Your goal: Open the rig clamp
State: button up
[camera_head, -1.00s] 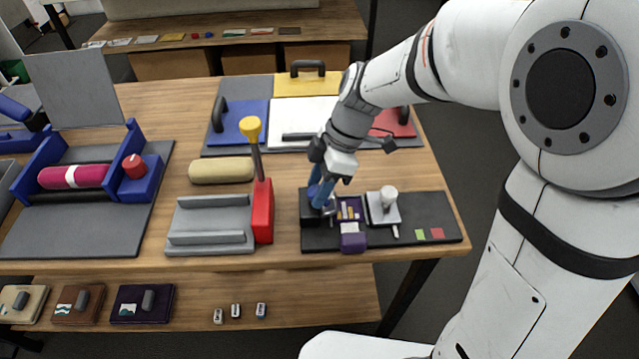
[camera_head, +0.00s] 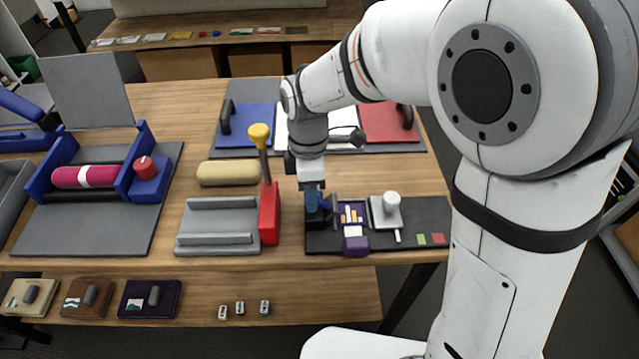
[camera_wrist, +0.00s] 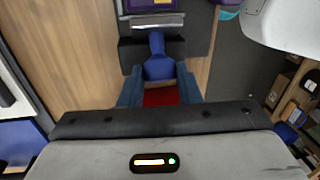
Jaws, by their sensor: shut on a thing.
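The rig clamp appears to be the black block (camera_head: 335,241) with a blue lever at the left end of a dark mat. In the wrist view the blue lever (camera_wrist: 157,65) lies between my fingers, in front of the clamp's black body (camera_wrist: 130,52). My gripper (camera_head: 313,203) points down at the clamp and is shut on the blue lever. The wrist view shows both blue fingers at the lever's sides. In the head view the fingers hide most of the lever, and whether the clamp's jaw is open cannot be told.
A red block (camera_head: 269,218) with a yellow-knobbed lever (camera_head: 259,137) stands close left of my gripper, beside a grey fixture (camera_head: 215,224). A purple tray (camera_head: 356,245) and a white-knobbed grey plate (camera_head: 378,215) are close right. Coloured boards lie behind.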

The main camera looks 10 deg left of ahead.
jog(key=shift+a+f+h, duration=0.1)
jog(key=shift+a+h, duration=0.15)
jog(key=shift+h, duration=0.25)
jog(key=o, duration=1)
jog(key=shift+c, duration=0.2)
notch_tip(320, 180, up, 8)
jog(key=w, duration=0.1)
jog(key=shift+a+f, duration=0.15)
jog(key=shift+a, duration=0.3)
